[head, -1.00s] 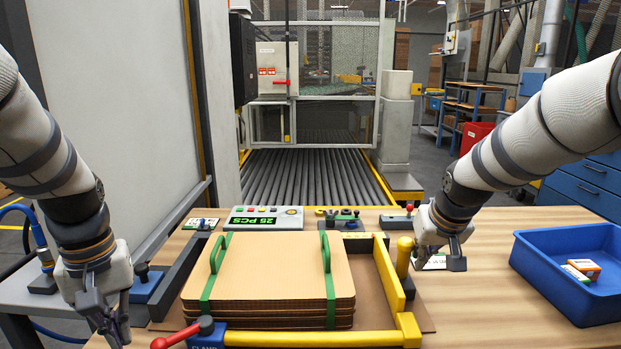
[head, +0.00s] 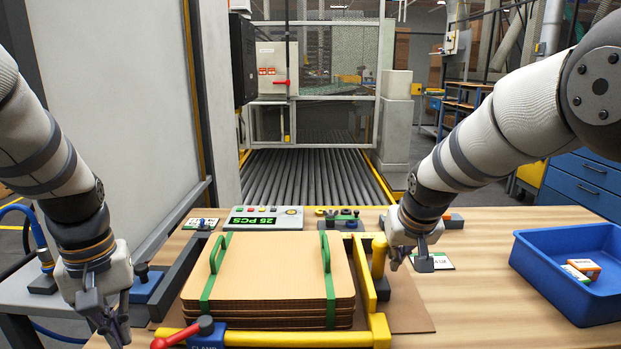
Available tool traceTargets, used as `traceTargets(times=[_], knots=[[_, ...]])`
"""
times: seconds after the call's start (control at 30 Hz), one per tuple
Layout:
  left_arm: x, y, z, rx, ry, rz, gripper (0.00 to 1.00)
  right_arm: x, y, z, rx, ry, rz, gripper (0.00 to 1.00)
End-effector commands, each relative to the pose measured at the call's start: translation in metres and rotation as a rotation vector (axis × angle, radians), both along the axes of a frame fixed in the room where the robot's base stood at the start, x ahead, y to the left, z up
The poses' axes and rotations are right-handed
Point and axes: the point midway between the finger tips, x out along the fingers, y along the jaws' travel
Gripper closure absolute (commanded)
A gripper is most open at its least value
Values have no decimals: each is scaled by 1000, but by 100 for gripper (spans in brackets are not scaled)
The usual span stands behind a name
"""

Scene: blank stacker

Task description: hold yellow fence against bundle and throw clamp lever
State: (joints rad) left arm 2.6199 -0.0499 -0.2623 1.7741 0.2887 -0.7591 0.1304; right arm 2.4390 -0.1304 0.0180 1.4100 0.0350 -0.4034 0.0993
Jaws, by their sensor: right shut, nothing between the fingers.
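The bundle (head: 270,270) is a stack of brown cardboard sheets with two green straps, lying flat. The yellow fence (head: 369,290) runs along its right side, with a yellow bar across the front. At the back the fence is close to the bundle; a narrow gap shows toward the front. My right gripper (head: 410,262) is shut and empty, just right of the fence's yellow post (head: 378,257); I cannot tell if they touch. The red clamp lever (head: 178,337) points left from its blue base at the front. My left gripper (head: 110,325) hangs left of the lever, open and empty.
A dark stop (head: 180,276) borders the bundle's left side. A counter (head: 263,218) reading 25 PCS stands behind it. A blue bin (head: 575,285) with small boxes is at right. A label card (head: 433,262) lies near my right gripper. The table between is clear.

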Motion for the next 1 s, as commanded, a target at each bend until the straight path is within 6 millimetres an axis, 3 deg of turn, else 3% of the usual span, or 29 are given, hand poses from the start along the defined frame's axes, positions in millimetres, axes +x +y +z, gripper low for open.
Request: traceTargets(times=[1.0], knots=[[0, 0, -4, 0, 8, 0, 100, 0, 53, 0, 2, -1, 3, 100]])
